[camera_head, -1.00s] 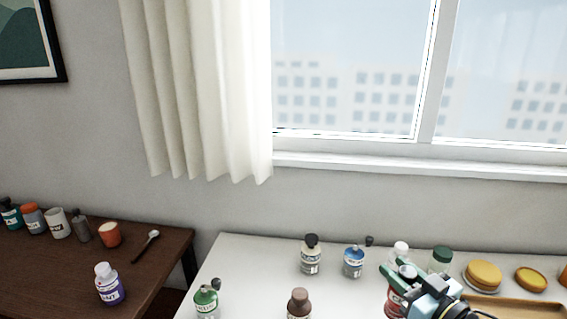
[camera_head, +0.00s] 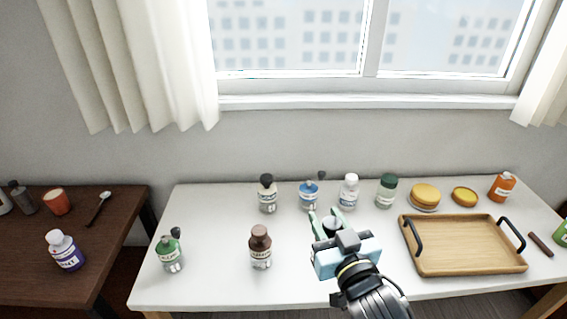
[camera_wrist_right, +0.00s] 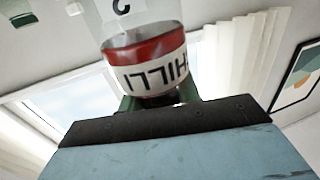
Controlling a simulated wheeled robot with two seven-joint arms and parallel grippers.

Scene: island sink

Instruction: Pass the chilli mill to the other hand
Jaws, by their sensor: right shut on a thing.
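My right gripper (camera_head: 327,218) is shut on the chilli mill, in front of the blue and white bottles in the head view. Only a dark top of the mill (camera_head: 333,224) seems to show between the green fingers there; the gripper hides the rest. In the right wrist view the chilli mill (camera_wrist_right: 145,68) is large, with a clear glass body, red contents and a white label whose letters appear upside down. Its lower end in that picture is hidden behind the gripper body. My left gripper is in neither view.
A brown-capped bottle (camera_head: 260,248) and a green mill (camera_head: 170,253) stand to the left on the white counter (camera_head: 215,225). A wooden tray (camera_head: 465,270) lies to the right. Several bottles line the back, including a white one (camera_head: 349,192). A dark side table (camera_head: 120,215) is at left.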

